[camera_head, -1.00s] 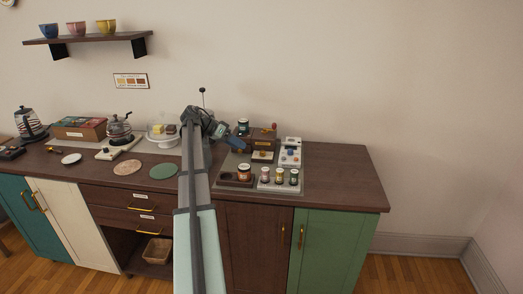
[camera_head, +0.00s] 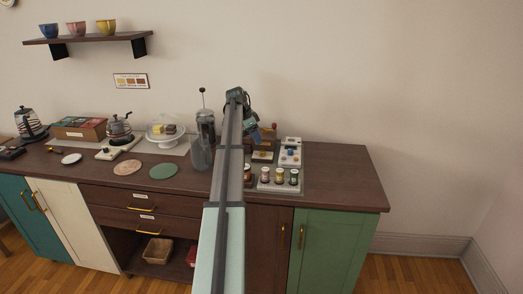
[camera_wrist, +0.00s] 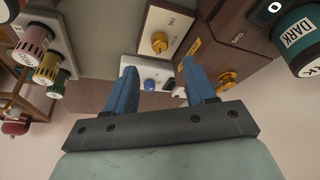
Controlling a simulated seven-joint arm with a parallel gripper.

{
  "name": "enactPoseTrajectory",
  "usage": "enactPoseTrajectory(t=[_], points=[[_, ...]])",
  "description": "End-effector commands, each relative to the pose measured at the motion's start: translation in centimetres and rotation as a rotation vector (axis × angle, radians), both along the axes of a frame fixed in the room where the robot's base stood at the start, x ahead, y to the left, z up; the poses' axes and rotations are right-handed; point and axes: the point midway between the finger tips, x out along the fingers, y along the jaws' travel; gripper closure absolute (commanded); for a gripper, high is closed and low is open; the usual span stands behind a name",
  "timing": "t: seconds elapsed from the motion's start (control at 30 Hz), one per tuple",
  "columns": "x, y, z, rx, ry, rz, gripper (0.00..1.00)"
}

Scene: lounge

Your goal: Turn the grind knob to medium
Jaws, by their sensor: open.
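A yellow knob (camera_wrist: 159,42) sits on a cream panel (camera_wrist: 175,22) in the wrist view, with only partly legible lettering; I cannot confirm that it is the grind knob. The cream panel also shows on the wooden box (camera_head: 264,145) in the head view. A white box (camera_wrist: 140,70) with a blue knob (camera_wrist: 150,84) lies beyond and between my fingers. It stands right of the wooden box in the head view (camera_head: 290,160). My gripper (camera_wrist: 162,72) is open and empty, apart from both knobs. In the head view my arm partly hides it and the wooden box.
A jar labelled DARK (camera_wrist: 297,38) is close at the right in the wrist view. Small jars (camera_head: 279,176) stand in front of the boxes. A glass press (camera_head: 204,130) stands just left of my arm. The counter's right end (camera_head: 340,180) is clear.

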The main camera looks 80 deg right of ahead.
Motion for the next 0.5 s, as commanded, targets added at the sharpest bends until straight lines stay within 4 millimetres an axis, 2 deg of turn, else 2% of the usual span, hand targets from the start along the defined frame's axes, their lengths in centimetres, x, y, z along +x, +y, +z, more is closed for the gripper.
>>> enactPoseTrajectory(t=[0.2,0.5], points=[[-1.4,-0.7,-3.6,0.001,0.0,0.0,0.45],[-2.4,-1.3,-6.6,0.0,0.001,0.001,0.45]])
